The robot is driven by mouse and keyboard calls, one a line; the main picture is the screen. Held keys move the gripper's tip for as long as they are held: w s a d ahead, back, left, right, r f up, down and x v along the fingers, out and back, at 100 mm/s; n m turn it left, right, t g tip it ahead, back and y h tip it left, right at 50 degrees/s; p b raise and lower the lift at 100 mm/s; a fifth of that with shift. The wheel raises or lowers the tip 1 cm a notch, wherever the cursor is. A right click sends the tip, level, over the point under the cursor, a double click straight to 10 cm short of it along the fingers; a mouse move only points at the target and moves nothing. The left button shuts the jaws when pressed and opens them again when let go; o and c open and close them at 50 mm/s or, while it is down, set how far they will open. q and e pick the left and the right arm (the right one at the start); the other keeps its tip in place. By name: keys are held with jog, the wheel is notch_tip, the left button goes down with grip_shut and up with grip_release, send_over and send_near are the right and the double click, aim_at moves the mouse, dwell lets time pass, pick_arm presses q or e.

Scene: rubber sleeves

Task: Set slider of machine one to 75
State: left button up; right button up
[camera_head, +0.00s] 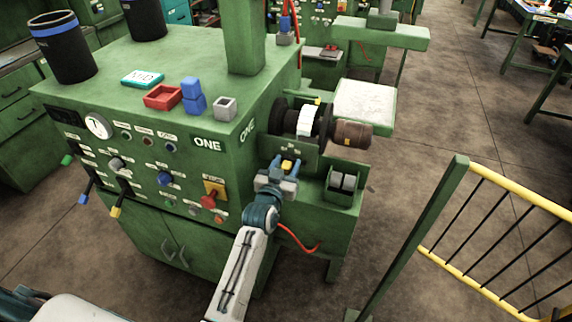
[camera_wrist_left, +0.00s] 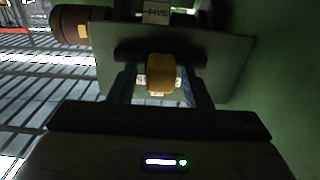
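Machine one is the green cabinet (camera_head: 140,75) marked "ONE". On its right side, below the spindle, a small yellow knob (camera_head: 287,164) shows, apparently the slider's handle. My left gripper (camera_head: 284,166) reaches it from the front, with blue fingers around the knob. In the left wrist view the yellow knob (camera_wrist_left: 162,74) stands between the two fingers (camera_wrist_left: 160,86), with a gap on each side, so the gripper is open. Small white markings show beside the knob, but I cannot read a value. My right gripper is out of view.
A spindle with a brown cylinder (camera_head: 351,136) sits just above the gripper. A green box with grey blocks (camera_head: 342,185) is to its right. The front panel has a red knob (camera_head: 209,200) and levers. A yellow railing (camera_head: 500,190) stands at the right, with open floor between.

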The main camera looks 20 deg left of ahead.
pick_arm(q)
grip_shut()
jog(key=shift+a, duration=1.1)
jog(key=shift+o, duration=0.2)
grip_release()
jog(key=shift+o, duration=0.4)
jog(key=shift+a, duration=0.2)
jog(key=shift+s, duration=0.1)
